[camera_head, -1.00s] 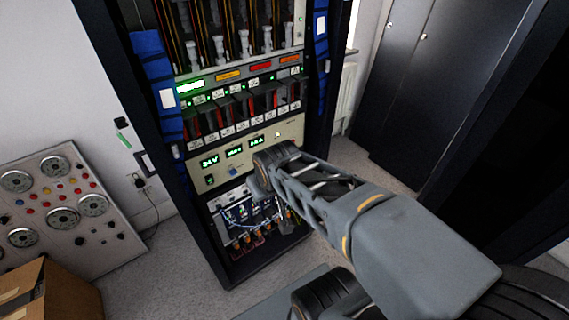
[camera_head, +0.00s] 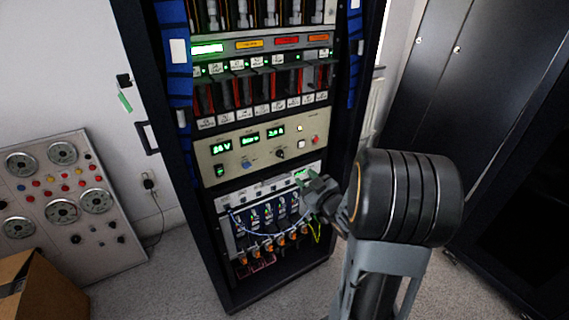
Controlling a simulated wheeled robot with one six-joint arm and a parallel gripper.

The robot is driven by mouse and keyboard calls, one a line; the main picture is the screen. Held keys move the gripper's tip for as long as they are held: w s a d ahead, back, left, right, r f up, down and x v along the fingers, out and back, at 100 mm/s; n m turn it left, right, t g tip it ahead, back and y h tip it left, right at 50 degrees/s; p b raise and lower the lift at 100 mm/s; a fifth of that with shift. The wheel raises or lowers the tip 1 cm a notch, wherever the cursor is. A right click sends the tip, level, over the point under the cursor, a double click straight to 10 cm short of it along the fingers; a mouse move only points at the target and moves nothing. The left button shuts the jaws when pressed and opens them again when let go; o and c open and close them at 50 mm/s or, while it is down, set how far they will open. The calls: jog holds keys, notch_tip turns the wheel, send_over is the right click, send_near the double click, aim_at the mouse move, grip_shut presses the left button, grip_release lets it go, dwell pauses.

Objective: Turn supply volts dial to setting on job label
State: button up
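The beige supply panel (camera_head: 262,143) sits mid-height in the black rack. It has three green displays; the left display (camera_head: 221,148) seems to read 26 V or similar, blurred. A blue knob (camera_head: 246,165) sits under the displays, and a black knob (camera_head: 280,153) is to its right. Which is the volts dial I cannot tell; the lettering is too small. My gripper (camera_head: 312,186) is in front of the rack's lower right part, below and right of both knobs, apart from them. Its fingers are partly hidden and their opening is unclear. I cannot make out a job label.
Below the supply panel is a white unit (camera_head: 228,199) with cables and orange connectors. A row of labelled modules (camera_head: 262,85) sits above. A gauge panel (camera_head: 62,190) and a cardboard box (camera_head: 40,290) stand at left. A dark cabinet (camera_head: 480,60) stands at right.

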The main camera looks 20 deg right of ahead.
aim_at(282, 156)
jog(key=w, duration=0.4)
jog(key=w+a, duration=0.1)
jog(key=w, duration=0.8)
jog(key=shift+a+b, duration=0.3)
jog(key=shift+b, duration=0.05)
grip_shut()
